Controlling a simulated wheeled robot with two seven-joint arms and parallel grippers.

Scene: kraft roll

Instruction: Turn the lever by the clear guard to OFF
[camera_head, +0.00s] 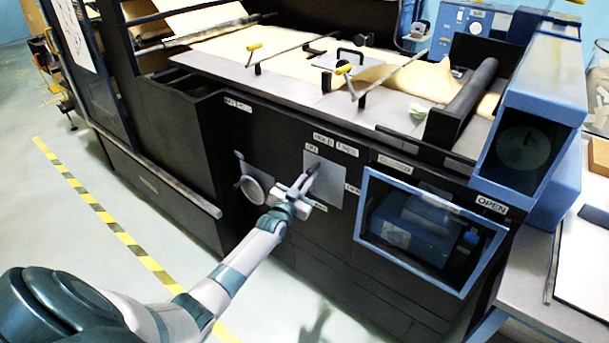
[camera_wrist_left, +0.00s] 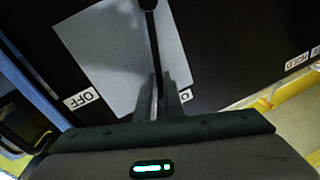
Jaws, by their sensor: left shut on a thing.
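The lever is a thin dark bar (camera_wrist_left: 155,45) with a round hub at the top of the left wrist view. It stands in front of a light grey plate (camera_head: 340,180), also seen in the left wrist view (camera_wrist_left: 105,55). My left gripper (camera_head: 305,185) is shut on the lever's free end; its fingers (camera_wrist_left: 160,98) straddle the bar. An OFF label (camera_wrist_left: 78,100) lies left of the fingers in the left wrist view, apart from the lever. Another label beside the fingers is partly hidden. The clear guard (camera_head: 363,215) is a blue-framed window right of the plate. My right gripper is out of view.
A round handwheel (camera_head: 252,188) sits close left of my left gripper. Yellow-tipped handles (camera_head: 344,70) stand on the machine's top. A blue box-like housing (camera_head: 530,110) stands at the right. The floor in front is open, with a yellow-black stripe (camera_head: 110,220).

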